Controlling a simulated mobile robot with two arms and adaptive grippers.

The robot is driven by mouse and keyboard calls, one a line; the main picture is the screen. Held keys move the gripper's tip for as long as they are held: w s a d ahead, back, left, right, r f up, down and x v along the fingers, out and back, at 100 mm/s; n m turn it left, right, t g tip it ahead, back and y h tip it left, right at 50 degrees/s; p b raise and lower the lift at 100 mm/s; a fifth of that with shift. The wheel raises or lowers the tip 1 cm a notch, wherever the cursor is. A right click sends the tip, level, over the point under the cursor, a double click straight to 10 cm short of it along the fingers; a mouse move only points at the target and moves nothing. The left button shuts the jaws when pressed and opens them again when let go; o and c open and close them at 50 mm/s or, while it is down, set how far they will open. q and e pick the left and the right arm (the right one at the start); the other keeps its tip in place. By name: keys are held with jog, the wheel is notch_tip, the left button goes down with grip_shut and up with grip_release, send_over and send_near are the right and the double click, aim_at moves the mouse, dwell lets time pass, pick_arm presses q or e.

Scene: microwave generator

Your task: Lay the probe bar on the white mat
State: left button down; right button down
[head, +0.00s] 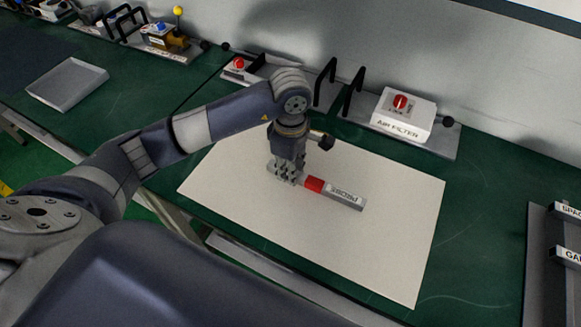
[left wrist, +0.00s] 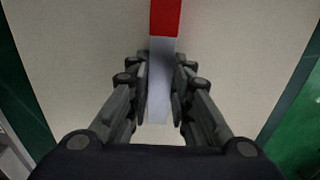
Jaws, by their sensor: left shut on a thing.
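The probe bar (head: 345,198) is a grey bar with a red band and a printed label. It lies along or just above the white mat (head: 405,240); I cannot tell whether it touches. My left gripper (head: 287,176) is shut on the bar's left end, over the mat. In the left wrist view the gripper (left wrist: 160,95) has a finger on each side of the bar's grey end (left wrist: 160,75), with the red band (left wrist: 165,18) beyond. The mat (left wrist: 75,50) fills the background there. My right gripper is not in view.
A white air filter box (head: 404,118) with a red knob stands behind the mat, beside black handles (head: 352,92). A small box with a red button (head: 239,64) is at the back. An empty grey tray (head: 68,84) lies far left. A labelled rack (head: 560,250) stands at right.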

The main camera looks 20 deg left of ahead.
pick_arm(q)
jog(key=c, duration=1.4)
grip_release()
jog(key=shift+o, duration=0.2)
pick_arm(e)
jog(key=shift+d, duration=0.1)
pick_arm(q)
jog(key=shift+r, duration=0.1)
notch_tip(320, 180, up, 12)
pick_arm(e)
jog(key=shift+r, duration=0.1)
